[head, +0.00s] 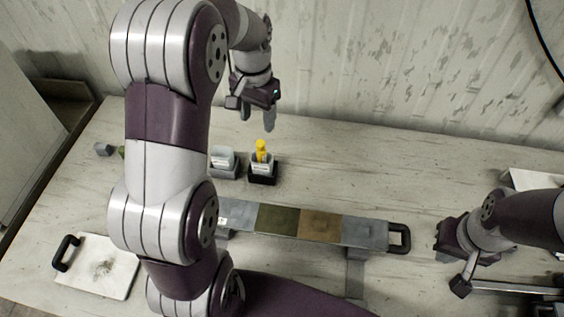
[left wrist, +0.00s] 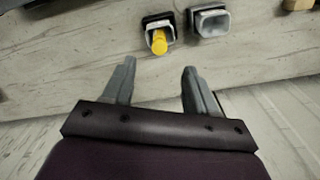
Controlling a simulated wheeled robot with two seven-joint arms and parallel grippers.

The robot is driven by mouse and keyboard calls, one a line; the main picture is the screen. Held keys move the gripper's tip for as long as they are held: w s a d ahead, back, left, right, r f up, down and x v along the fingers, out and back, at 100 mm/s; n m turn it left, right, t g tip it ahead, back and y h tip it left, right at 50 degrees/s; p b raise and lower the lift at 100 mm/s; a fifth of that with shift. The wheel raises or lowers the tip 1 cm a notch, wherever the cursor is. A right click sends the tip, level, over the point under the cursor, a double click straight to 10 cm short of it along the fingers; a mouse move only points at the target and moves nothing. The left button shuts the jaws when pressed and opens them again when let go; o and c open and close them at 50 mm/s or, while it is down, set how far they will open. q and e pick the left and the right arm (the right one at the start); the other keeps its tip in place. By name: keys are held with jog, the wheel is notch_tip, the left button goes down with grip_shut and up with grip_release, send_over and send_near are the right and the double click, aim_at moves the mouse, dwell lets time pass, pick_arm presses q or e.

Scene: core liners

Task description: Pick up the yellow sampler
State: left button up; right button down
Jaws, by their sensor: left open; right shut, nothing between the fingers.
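The yellow sampler (head: 261,149) stands in a small white cup set in a black holder (head: 262,176) near the back middle of the table. It also shows in the left wrist view (left wrist: 159,42), beyond the fingertips and a little left of midway between them. My left gripper (head: 256,120) is open and empty, above and behind the sampler and apart from it. Its two grey fingers show in the left wrist view (left wrist: 157,70). My right gripper (head: 440,240) is at the right of the table, far from the sampler, and shut on nothing; its fingertips are hard to make out.
A long tray with coloured sections (head: 373,233) lies in front. A white board with a black handle (head: 100,275) lies at front left. The table right of the sampler is clear.

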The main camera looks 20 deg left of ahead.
aim_at(260, 142)
pick_arm(q)
notch_tip(260, 142, down, 5)
jog(key=b, duration=0.2)
jog(key=shift+a+b, duration=0.1)
jog(key=shift+b, duration=0.3)
jog(key=shift+w+f+p, duration=0.1)
jog(key=shift+f+p, duration=0.2)
jog(key=shift+f, duration=0.65)
notch_tip(260, 142, down, 5)
jog(key=shift+p, duration=0.5)
jog(key=shift+w+f, duration=0.15)
jog(key=shift+f, duration=0.2)
grip_shut()
pick_arm(e)
notch_tip(260, 142, down, 2)
jog(key=shift+w+a+f, duration=0.1)
